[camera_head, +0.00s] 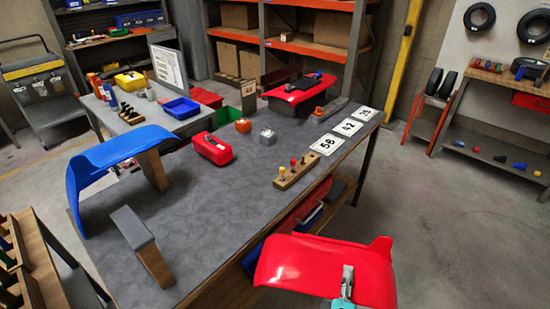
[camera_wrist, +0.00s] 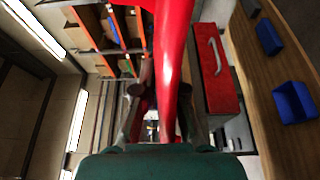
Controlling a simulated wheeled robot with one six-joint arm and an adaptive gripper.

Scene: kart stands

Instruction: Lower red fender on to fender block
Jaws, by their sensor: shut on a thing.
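The red fender (camera_head: 322,262) is a curved glossy panel in front of the workbench's near right edge, in the air. My gripper (camera_head: 347,284) is shut on its lower edge. In the wrist view the red fender (camera_wrist: 173,60) rises edge-on between the fingers (camera_wrist: 152,112) and hides part of the scene beyond. A wooden block with a grey top (camera_head: 134,228) stands bare on the bench's near left, well left of the fender. The blue fender (camera_head: 108,162) rests over another wooden block (camera_head: 153,170) behind it.
The grey workbench (camera_head: 235,215) has clear room in its middle. A red case (camera_head: 212,149), a peg strip (camera_head: 298,170) and number cards (camera_head: 328,144) lie on it. A red panel (camera_head: 299,88) sits at the far end. Red and blue bins (camera_head: 250,258) are under the near edge.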

